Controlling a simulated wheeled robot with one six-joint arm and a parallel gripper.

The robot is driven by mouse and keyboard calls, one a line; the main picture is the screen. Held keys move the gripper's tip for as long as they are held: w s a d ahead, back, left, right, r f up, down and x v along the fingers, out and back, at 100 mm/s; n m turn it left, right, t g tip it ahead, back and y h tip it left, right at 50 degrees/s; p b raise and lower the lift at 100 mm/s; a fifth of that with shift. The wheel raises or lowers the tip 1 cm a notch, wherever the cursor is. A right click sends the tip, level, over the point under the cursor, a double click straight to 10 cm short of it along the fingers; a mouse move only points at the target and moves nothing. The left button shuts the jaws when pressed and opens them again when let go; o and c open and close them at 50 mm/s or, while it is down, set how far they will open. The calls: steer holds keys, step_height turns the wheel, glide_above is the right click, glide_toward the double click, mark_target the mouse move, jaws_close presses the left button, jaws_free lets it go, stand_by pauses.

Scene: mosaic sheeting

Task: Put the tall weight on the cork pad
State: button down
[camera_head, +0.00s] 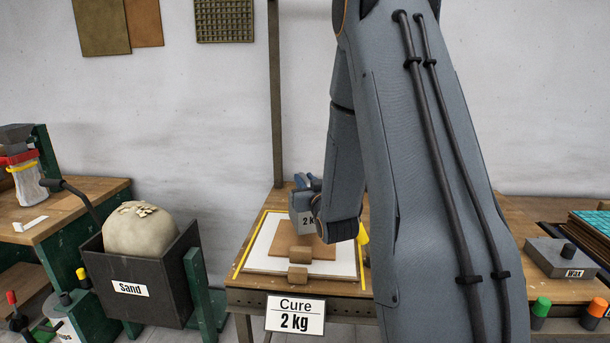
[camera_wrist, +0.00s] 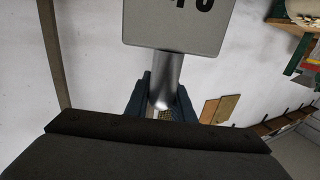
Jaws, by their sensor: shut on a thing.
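The tall weight (camera_head: 301,222) is a grey block marked 2 kg, partly hidden by my arm in the head view. In the wrist view its grey body (camera_wrist: 172,28) and silver stem (camera_wrist: 165,78) show. My gripper (camera_head: 307,183) has blue fingers shut on the stem, as the wrist view (camera_wrist: 162,98) also shows. The weight looks upright, at the back left part of the brown cork pad (camera_head: 325,251). I cannot tell whether it touches the pad. The pad lies on a white sheet (camera_head: 256,261), and my arm hides its right side.
Two small brown blocks (camera_head: 298,273) sit at the pad's front. Yellow strips edge the white sheet, above a "Cure 2 kg" sign (camera_head: 295,315). A post (camera_head: 277,100) rises behind.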

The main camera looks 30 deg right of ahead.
steer(key=shift+w+f, duration=0.1)
steer(key=shift+f, duration=2.05)
steer(key=c, duration=1.9)
jaws_free()
steer(key=shift+f, duration=0.25)
steer(key=o, duration=0.4)
steer(key=shift+r, duration=0.1)
